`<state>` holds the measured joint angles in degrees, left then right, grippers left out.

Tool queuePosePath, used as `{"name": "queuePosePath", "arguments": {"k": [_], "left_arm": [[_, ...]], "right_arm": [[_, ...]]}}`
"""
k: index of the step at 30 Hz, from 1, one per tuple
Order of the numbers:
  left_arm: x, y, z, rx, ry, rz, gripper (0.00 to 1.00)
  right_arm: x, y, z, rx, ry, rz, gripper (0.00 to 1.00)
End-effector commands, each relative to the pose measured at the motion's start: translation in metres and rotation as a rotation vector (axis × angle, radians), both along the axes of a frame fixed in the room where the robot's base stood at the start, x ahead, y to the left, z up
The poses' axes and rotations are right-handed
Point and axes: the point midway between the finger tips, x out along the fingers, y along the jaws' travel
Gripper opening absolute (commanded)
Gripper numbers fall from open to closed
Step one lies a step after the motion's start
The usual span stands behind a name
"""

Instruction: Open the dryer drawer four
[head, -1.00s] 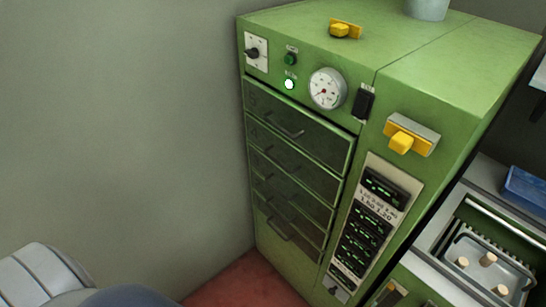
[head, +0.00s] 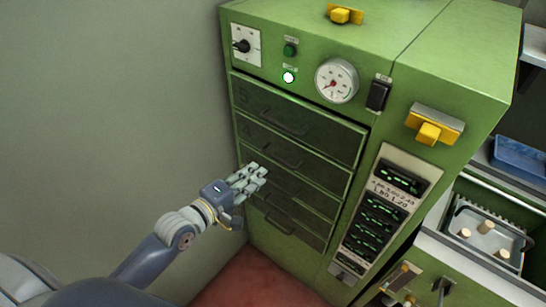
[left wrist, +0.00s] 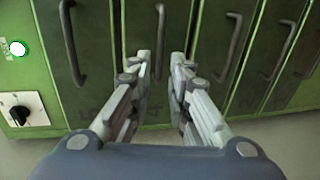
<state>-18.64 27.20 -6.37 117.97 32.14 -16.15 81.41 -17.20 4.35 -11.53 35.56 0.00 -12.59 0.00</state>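The green dryer (head: 440,75) has a stack of dark drawers, all shut. Drawer four (head: 318,174) is the second from the top, with a faint 4 at its left and a bar handle (head: 283,155). My left gripper (head: 260,173) is in front of the drawers' left side, its fingers just below and left of that handle in the head view. In the left wrist view the open fingers (left wrist: 158,72) are apart and empty, with drawer four's handle (left wrist: 160,40) upright beyond the gap. My right gripper is not in view.
Drawer five (head: 325,135) is above. A gauge (head: 336,81), black switch (head: 378,94) and display panel (head: 388,195) are on the dryer front. A grey wall stands close at the left. A tray (head: 488,240) with corks is at the right.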

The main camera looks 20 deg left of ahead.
Motion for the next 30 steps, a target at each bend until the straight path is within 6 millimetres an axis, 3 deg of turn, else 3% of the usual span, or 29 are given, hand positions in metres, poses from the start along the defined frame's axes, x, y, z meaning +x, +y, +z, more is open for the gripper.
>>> {"name": "queuePosePath", "arguments": {"k": [18,30], "left_arm": [[0.082,-0.029,-0.018,0.003,0.0,0.001,0.18],[0.096,-0.035,-0.022,0.004,-0.001,0.001,0.18]], "right_arm": [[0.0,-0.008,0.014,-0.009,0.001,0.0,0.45],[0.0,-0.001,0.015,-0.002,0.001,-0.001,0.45]]}}
